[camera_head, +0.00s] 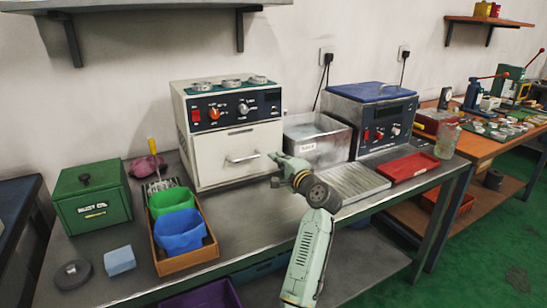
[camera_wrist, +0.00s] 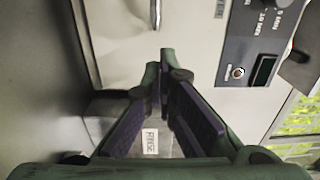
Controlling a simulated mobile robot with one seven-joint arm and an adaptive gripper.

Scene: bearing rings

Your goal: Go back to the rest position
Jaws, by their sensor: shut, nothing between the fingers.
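My gripper (camera_head: 277,159) is shut and empty at the end of my pale green arm. In the head view it is in front of the lower right part of the white oven-like machine (camera_head: 215,150), close to its door handle (camera_head: 243,159). I cannot tell whether it touches the door. In the wrist view the fingers of my gripper (camera_wrist: 157,72) come together in front of the machine's pale front (camera_wrist: 200,60). Three metal rings (camera_head: 231,82) sit on top of the machine.
A steel rinse tank (camera_head: 317,142) and a blue-lidded device (camera_head: 372,112) stand to the right. A ridged metal drainer (camera_head: 352,183) and a red tray (camera_head: 409,167) lie before them. A green box (camera_head: 90,203), a blue block (camera_head: 119,261) and a wooden tray (camera_head: 187,262) with bins stand left. A glass jar (camera_head: 447,141) stands near the right edge.

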